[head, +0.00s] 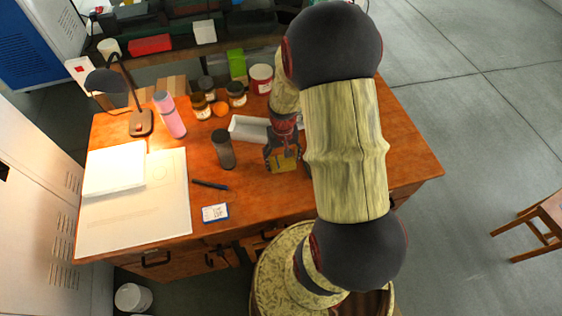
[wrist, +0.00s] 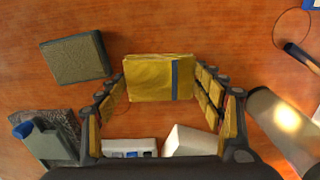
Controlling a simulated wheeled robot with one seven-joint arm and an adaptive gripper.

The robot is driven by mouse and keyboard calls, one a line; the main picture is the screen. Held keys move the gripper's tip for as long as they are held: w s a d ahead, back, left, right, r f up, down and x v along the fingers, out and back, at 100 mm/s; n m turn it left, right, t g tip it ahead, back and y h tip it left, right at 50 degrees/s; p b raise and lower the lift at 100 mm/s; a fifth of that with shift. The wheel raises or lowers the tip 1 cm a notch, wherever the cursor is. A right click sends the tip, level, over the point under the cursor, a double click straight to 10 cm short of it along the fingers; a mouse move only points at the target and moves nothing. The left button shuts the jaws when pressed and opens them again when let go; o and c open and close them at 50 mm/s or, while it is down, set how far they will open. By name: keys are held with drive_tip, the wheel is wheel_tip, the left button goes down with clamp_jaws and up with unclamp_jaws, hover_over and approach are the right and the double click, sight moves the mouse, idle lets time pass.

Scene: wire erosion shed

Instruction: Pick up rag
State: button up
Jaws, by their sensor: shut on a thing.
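The rag (wrist: 148,78) is a folded yellow cloth with a blue stripe near its right end in the wrist view. My gripper (wrist: 160,82) has one finger at each side end of the rag and is shut on it. In the head view a yellow patch of the rag (head: 284,165) shows at my gripper (head: 282,153), over the wooden desk (head: 262,196). I cannot tell whether the rag touches the desk. My arm hides the desk to the right of it.
A grey-green block (wrist: 77,59) lies left of the rag in the wrist view, and a grey cylinder (wrist: 288,125) lies to the right. In the head view a dark bottle (head: 223,150), a white tray (head: 248,129) and several jars stand nearby. The desk's front middle is mostly clear.

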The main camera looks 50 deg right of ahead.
drive_tip(key=s+r+p, duration=0.3)
drive_tip(key=s+r, duration=0.6)
drive_tip(key=s, duration=0.4)
drive_tip(key=shift+s+a+p, duration=0.15)
drive_tip(key=shift+a+p, duration=0.2)
drive_tip(key=o, duration=0.5)
drive_tip(key=shift+c, duration=0.2)
drive_tip(key=c, duration=0.4)
drive_tip(key=shift+c, duration=0.2)
